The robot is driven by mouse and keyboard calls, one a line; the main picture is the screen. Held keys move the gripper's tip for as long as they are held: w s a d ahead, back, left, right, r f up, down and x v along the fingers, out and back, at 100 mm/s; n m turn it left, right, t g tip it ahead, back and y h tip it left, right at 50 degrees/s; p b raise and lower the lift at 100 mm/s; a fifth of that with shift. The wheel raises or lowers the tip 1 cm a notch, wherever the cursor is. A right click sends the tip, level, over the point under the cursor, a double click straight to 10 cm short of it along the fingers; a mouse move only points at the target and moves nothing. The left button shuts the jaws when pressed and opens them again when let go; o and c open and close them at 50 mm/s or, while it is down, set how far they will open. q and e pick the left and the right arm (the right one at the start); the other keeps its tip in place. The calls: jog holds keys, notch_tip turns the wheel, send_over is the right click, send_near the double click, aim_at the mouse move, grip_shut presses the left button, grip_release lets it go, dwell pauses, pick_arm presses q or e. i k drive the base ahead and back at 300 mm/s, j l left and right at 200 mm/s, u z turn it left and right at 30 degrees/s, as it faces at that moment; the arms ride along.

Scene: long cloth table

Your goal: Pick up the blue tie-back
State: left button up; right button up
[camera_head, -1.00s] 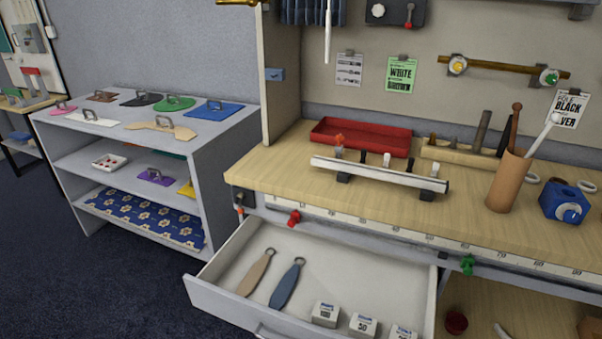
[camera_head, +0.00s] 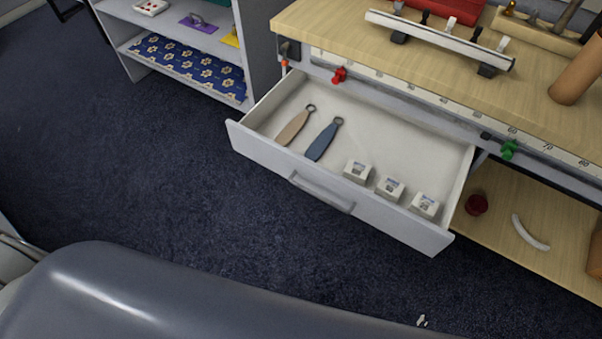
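The blue tie-back (camera_head: 323,140) is a flat strap with a ring at its far end. It lies in the open white drawer (camera_head: 262,153) under the wooden worktop. A beige tie-back (camera_head: 293,128) of the same shape lies just to its left, apart from it. Nothing covers either one. Neither of my grippers shows in the head view. A grey rounded part of my own body fills the bottom left.
Several small white labelled boxes, one of them nearest the tie-backs (camera_head: 357,171), stand along the drawer's front. The drawer front has a handle (camera_head: 322,194). A red clamp (camera_head: 339,75) and a green clamp (camera_head: 509,149) sit on the worktop edge. Dark carpet (camera_head: 150,190) is clear at left.

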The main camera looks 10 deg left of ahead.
aim_at(315, 152)
jog(key=j+z, duration=0.4)
jog(key=j, duration=0.35)
jog(key=j+z, duration=0.35)
jog(key=j, duration=0.4)
jog(key=k+j+z, duration=0.1)
jog(key=j+z, duration=0.3)
jog(key=j, duration=0.3)
